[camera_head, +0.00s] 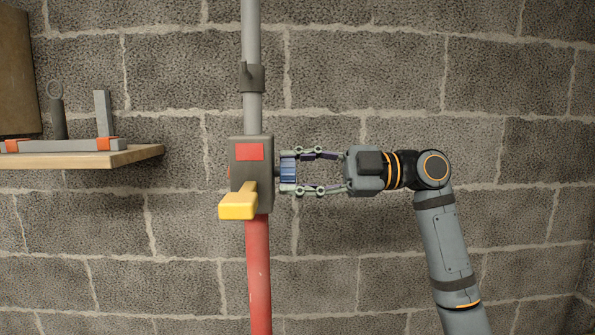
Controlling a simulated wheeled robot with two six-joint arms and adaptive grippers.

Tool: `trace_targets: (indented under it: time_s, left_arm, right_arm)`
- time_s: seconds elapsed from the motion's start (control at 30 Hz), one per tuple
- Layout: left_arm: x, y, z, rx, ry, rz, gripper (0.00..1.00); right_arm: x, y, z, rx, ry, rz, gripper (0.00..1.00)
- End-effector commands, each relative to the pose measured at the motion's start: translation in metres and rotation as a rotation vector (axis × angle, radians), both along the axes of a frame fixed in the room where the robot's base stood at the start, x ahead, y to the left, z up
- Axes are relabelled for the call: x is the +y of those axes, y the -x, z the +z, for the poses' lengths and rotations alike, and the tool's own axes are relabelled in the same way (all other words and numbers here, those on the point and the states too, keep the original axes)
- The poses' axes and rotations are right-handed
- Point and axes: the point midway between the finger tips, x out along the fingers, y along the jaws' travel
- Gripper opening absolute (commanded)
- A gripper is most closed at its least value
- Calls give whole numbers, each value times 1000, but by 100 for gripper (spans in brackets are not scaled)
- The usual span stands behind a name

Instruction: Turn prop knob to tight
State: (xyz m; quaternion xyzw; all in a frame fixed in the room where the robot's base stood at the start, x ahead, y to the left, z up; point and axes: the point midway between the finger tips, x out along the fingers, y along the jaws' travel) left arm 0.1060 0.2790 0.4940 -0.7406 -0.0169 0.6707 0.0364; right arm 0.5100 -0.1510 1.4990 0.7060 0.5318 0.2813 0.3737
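The prop is an upright pole, with a grey upper tube (253,110) and a red lower tube (258,275). A dark grey housing (251,171) sits between them, with a red square (250,152) on its face. A yellow lever (238,205) sticks out at its front. The blue prop knob (288,169) is on the housing's right side. My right gripper (288,170) reaches in from the right, with one finger above and one below the knob. The fingertips lie at the knob's upper and lower edges and look closed on it. My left gripper is not in view.
A wooden shelf (80,158) juts from the left, holding a grey bar with orange parts (65,145) and a dark ringed piece (57,112). A grey collar (252,78) is on the upper tube. A block wall (510,120) stands behind; the space right of the arm is clear.

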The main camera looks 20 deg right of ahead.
Motion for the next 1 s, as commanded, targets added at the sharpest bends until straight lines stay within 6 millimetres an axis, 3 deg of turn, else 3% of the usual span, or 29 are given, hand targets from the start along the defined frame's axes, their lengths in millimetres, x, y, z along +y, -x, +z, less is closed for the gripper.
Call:
trace_targets:
  time_s: [0.03,0.23,0.63,1.0]
  left_arm:
    - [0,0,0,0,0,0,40]
    - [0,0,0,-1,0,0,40]
    - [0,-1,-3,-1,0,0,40]
    - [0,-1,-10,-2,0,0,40]
  right_arm:
    - [0,0,0,0,0,0,31]
    - [0,0,0,0,0,0,5]
    - [0,0,-1,87,-24,1,5]
    - [0,0,-1,388,-110,0,5]
